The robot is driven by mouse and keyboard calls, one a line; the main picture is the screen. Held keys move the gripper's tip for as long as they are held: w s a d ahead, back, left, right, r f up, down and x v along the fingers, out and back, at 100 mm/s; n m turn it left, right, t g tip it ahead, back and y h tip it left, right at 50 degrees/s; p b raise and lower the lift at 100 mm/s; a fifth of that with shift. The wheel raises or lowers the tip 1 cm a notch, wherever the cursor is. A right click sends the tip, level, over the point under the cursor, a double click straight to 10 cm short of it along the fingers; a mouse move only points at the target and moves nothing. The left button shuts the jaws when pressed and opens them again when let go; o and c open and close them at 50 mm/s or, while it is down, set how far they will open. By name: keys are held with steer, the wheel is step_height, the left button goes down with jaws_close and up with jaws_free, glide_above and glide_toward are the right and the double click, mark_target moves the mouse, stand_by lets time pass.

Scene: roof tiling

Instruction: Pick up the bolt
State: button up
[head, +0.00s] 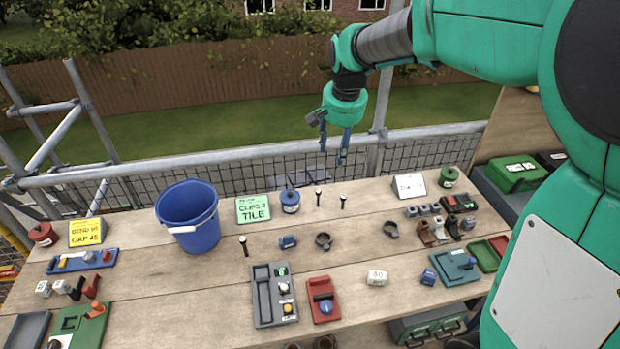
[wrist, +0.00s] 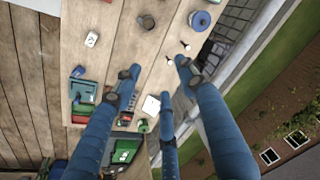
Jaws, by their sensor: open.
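Three dark-headed bolts stand on the wooden bench in the head view. One bolt (head: 318,196) is near the back edge, a second bolt (head: 342,200) is just right of it, and a third bolt (head: 243,245) is farther left and nearer. Two bolts show small in the wrist view, one (wrist: 185,46) by the bench edge and one (wrist: 168,58) beside it. My gripper (head: 331,155) is open and empty, its blue fingers pointing down, above and behind the back-edge bolts. Its spread fingers also show in the wrist view (wrist: 156,72). Nothing is touched.
A blue tin (head: 290,200) stands just left of the back bolts. Two dark rings (head: 323,241) (head: 390,229) lie in front. A blue bucket (head: 188,216) stands to the left and a white sign (head: 409,186) to the right. A metal rail (head: 250,153) runs behind the bench.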

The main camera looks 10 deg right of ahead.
steer(key=w+f+m+g+p, duration=0.1)
steer(key=w+f+p, duration=0.1)
steer(key=w+f, duration=0.6)
steer(key=m+g+p, duration=0.2)
steer(key=m+p, duration=0.2)
glide_above(318, 191)
step_height(318, 191, down, 20)
steer(key=shift+f, duration=4.25)
steer(key=shift+f, duration=0.1)
steer(key=shift+d+f, duration=0.1)
steer(key=shift+f, duration=2.4)
